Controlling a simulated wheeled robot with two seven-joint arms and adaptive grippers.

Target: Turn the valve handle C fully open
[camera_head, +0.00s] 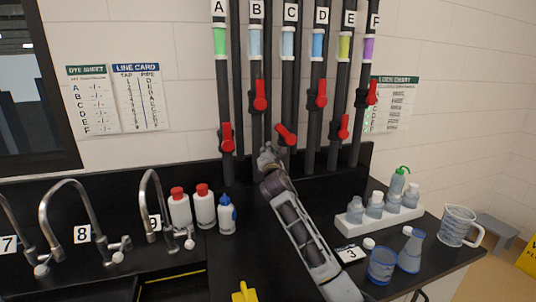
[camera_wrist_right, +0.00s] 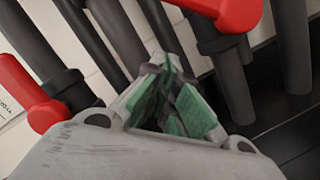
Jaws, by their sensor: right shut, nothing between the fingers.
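Valve handle C (camera_head: 286,135) is a red lever on the dark pipe under the C label (camera_head: 291,15). It sits tilted, slanting from upper left to lower right across its pipe. My right gripper (camera_head: 267,151) is just below and left of handle C, in front of the pipes, apart from it. Its fingers are shut and empty; in the right wrist view the green-padded fingertips (camera_wrist_right: 168,66) meet. A red handle (camera_wrist_right: 228,10) at the top right there is probably C. My left gripper is not in view.
Red handles A (camera_head: 227,137) and B (camera_head: 260,96) flank the gripper's pipe area on the left; D (camera_head: 321,94) and E (camera_head: 344,127) are to the right. Bottles (camera_head: 203,206), taps and a white rack (camera_head: 381,220) stand on the black counter.

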